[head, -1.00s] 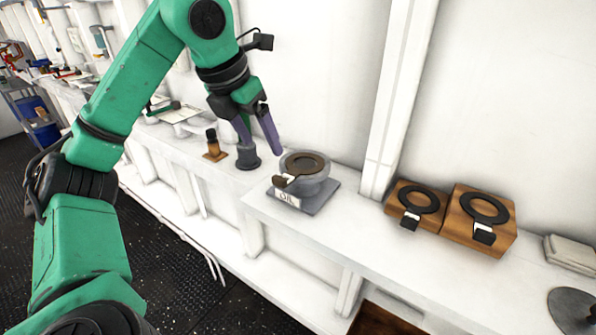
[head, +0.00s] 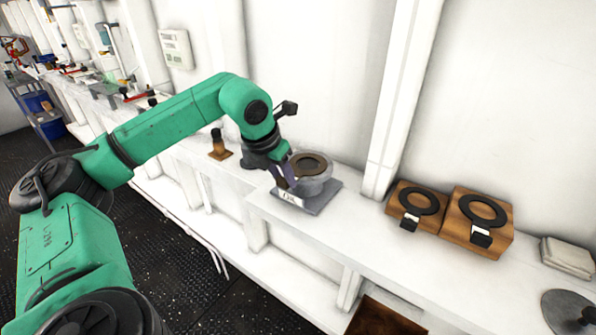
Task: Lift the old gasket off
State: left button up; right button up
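The old gasket (head: 312,162) is a brown ring lying on top of a grey round housing (head: 318,185). The gasket's tab on the left side is hidden behind my gripper. My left gripper (head: 287,176) is low at the left edge of the housing, with its purple-grey fingers at the place of the tab. I cannot tell whether the fingers are apart or closed on the tab. My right gripper is not in view.
Two wooden blocks to the right carry black ring gaskets with tabs, one on the left block (head: 394,213) and one on the right block (head: 462,232). Folded pale cloths (head: 567,257) and a grey disc (head: 567,310) lie at far right.

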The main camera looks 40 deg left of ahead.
pick_arm(q)
grip_shut()
jog(key=shift+r, duration=0.1)
